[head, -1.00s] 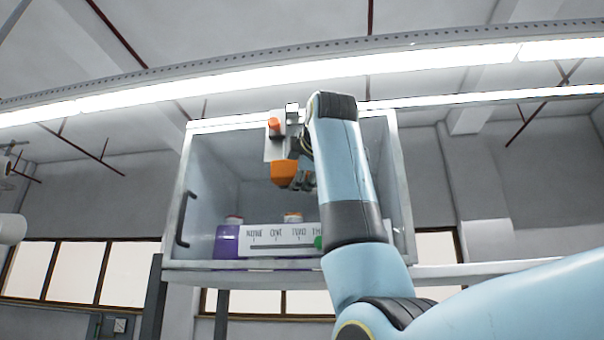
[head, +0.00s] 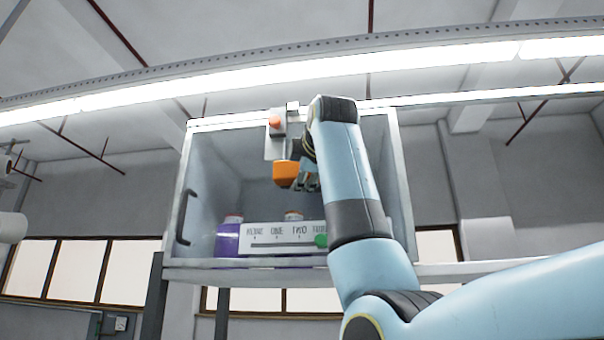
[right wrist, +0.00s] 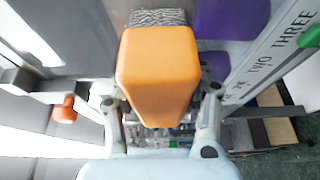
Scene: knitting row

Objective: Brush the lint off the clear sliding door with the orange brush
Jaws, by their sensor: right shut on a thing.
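The clear sliding door (head: 215,180) forms the front of a pale-framed case, with a black handle (head: 182,217) at its left. My right gripper (head: 308,182) is in front of the door's upper middle, partly hidden by my arm. It is shut on the orange brush (head: 286,174). In the right wrist view the orange brush (right wrist: 158,75) sits between the fingers of my gripper (right wrist: 162,108), with grey bristles (right wrist: 158,17) at its far end, toward the door. I cannot tell whether the bristles touch the door. I cannot make out lint. My left gripper is not in view.
A grey bracket with an orange-red knob (head: 275,122) is at the case top, close to the brush. A white label strip (head: 262,246) with a green knob (head: 321,240) runs along the lower front. A purple container (head: 228,238) shows behind the door. The lower-left door area is unobstructed.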

